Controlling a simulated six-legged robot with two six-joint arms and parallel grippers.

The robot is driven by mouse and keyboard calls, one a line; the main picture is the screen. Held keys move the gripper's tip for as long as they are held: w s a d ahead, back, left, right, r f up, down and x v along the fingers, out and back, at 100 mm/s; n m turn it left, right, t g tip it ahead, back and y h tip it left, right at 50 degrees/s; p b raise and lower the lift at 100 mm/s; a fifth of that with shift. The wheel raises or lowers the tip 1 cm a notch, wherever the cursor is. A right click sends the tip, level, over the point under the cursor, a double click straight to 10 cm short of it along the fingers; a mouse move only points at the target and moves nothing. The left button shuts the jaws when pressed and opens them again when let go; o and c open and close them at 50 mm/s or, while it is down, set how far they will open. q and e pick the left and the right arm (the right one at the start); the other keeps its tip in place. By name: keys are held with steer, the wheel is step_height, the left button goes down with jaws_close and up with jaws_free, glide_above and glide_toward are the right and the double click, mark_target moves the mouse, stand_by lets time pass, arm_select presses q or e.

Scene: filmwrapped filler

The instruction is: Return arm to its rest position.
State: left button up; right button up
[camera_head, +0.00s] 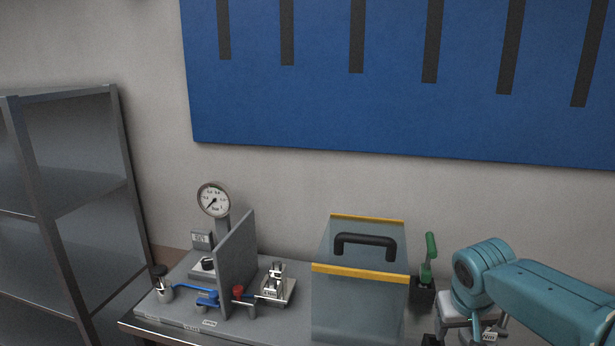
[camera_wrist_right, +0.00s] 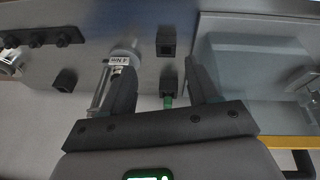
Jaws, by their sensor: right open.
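My right arm (camera_head: 545,295) is teal and comes in from the right edge in the head view, low over the right end of the bench. Its gripper is mostly hidden there by the arm and the frame's bottom edge. In the right wrist view my right gripper (camera_wrist_right: 162,88) shows two dark fingers spread apart with nothing held between them. A green-handled part (camera_wrist_right: 168,101) shows in the gap beyond the fingers. My left gripper is not in view.
A clear guard box (camera_head: 360,310) with yellow edges and a black handle stands left of my right arm. A green lever (camera_head: 430,258) rises between them. A gauge (camera_head: 213,200), grey upright panel (camera_head: 237,265) and valves occupy the bench's left. Shelving (camera_head: 125,180) stands far left.

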steer(key=s+a+f+n+g+y, duration=0.15)
steer(key=s+a+f, duration=0.4)
steer(key=f, duration=0.75)
steer(key=s+a+f+m+g+y, duration=0.1)
steer(key=s+a+f+y, duration=0.25)
steer(key=a+f, duration=0.65)
steer(key=s+f+m, duration=0.1)
steer(key=s+f, duration=0.5)
steer(key=s, duration=0.3)
steer(key=s+a+f, duration=0.1)
steer(key=s+f, duration=0.5)
steer(key=s, duration=0.2)
steer(key=shift+s+f+m+g+y, duration=0.3)
steer(key=shift+s+m+g+y, duration=0.05)
steer(key=shift+s+y, duration=0.05)
steer(key=shift+a, duration=0.1)
